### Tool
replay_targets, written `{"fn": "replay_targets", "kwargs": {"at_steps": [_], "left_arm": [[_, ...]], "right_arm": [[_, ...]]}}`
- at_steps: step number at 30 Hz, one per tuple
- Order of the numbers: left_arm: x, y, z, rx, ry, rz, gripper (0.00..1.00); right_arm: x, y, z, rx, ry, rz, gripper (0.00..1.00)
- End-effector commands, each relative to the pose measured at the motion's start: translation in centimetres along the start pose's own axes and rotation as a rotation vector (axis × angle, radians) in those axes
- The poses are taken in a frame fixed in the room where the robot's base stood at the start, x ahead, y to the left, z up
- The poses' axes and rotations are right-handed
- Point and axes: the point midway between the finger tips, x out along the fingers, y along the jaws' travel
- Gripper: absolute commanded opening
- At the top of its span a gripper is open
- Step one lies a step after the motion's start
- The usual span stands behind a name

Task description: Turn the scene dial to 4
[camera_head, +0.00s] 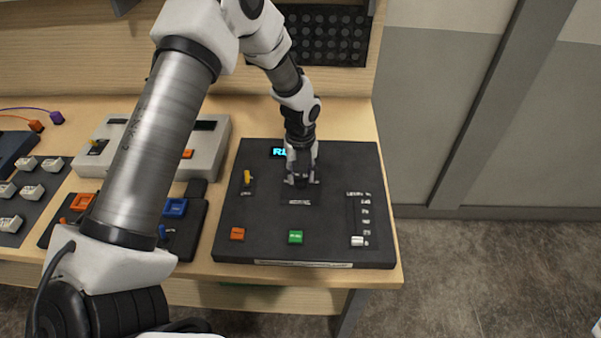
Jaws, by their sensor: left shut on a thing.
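The dark LED console (340,220) lies on the right part of the wooden table. My left gripper (301,182) points down at the console's upper middle, just above a small white label. It is shut on what appears to be the scene dial, which the fingers almost wholly hide, so its setting cannot be read. A small display (278,153) with cyan text shows behind the gripper, partly covered by it. My right gripper is not in view.
The console also has a yellow switch (248,177), an orange button (237,234), a green button (296,237) and a white slider (358,241). A grey device (210,140) and other panels stand to the left. A black pegboard (325,35) hangs behind.

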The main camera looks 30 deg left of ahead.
Motion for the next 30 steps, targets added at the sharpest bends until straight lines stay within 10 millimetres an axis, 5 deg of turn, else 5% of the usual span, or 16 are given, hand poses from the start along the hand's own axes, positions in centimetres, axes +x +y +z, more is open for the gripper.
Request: {"fn": "replay_targets", "kwargs": {"at_steps": [1, 2, 3, 16, 30], "left_arm": [[0.3, 0.2, -0.2, 0.001, 0.007, 0.006, 0.05], [0.2, 0.2, -0.2, 0.001, 0.007, 0.006, 0.5], [0.2, 0.2, -0.2, 0.0, 0.006, 0.005, 0.64], [-1.1, 0.0, 0.0, 0.0, 0.0, -0.001, 0.65], [-11.2, 0.0, -0.1, 0.0, 0.001, 0.002, 0.65]], "right_arm": [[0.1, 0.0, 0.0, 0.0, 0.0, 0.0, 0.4], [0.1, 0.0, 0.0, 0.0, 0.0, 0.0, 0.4], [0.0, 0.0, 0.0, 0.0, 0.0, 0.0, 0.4], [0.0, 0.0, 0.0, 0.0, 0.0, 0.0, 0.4], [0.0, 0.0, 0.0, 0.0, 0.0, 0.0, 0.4]]}}
